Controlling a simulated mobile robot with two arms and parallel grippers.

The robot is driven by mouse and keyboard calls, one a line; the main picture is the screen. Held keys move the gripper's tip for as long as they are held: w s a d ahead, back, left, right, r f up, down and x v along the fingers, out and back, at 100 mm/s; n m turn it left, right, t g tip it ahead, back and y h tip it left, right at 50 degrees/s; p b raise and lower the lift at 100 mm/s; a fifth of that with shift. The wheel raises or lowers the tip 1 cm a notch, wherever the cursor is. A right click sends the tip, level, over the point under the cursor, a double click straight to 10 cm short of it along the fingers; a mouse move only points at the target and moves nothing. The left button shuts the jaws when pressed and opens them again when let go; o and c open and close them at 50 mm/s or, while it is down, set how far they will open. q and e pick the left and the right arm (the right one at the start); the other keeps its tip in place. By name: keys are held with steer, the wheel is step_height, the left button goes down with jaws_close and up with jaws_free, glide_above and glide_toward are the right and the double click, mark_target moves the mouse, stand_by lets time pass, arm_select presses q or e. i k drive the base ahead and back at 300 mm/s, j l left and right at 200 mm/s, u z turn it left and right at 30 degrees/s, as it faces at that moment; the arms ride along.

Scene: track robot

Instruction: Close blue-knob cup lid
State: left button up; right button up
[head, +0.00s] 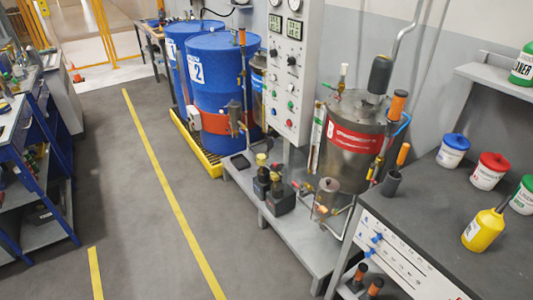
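A white cup with a blue lid and a raised blue knob (453,150) stands upright on the dark grey bench top at the right. Its blue lid appears to sit on the cup's top; I cannot tell whether it is fully seated. A similar cup with a red lid (489,171) stands to its right, and one with a green lid (524,195) is cut off by the right edge. Neither of my grippers shows in the head view.
A yellow bottle (484,230) stands on the bench (436,208) in front of the cups. A steel tank (352,145) with a red label stands left of the bench. Blue drums (222,85) stand farther back. Open floor (135,200) lies at left-centre, beside a blue shelf rack (40,170).

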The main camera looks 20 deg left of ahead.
mark_target(271, 142)
steer(key=i+j+u, duration=0.5)
steer(key=j, duration=0.15)
steer(key=i+j+u, duration=0.65)
steer(key=i+u, duration=0.35)
steer(key=i, duration=0.6)
steer(key=i+j+z, duration=0.1)
steer(key=i, duration=0.45)
steer(key=i+j, duration=0.15)
steer(key=i, duration=0.45)
steer(key=i+z, duration=0.25)
steer(key=z, duration=0.15)
steer(key=i+j+z, duration=0.15)
steer(key=z, duration=0.25)
steer(key=i+j+z, duration=0.2)
steer(key=i+z, duration=0.2)
steer(key=i+j+z, duration=0.15)
steer(key=z, duration=0.25)
steer(key=i+j+z, duration=0.15)
steer(key=j+z, duration=0.3)
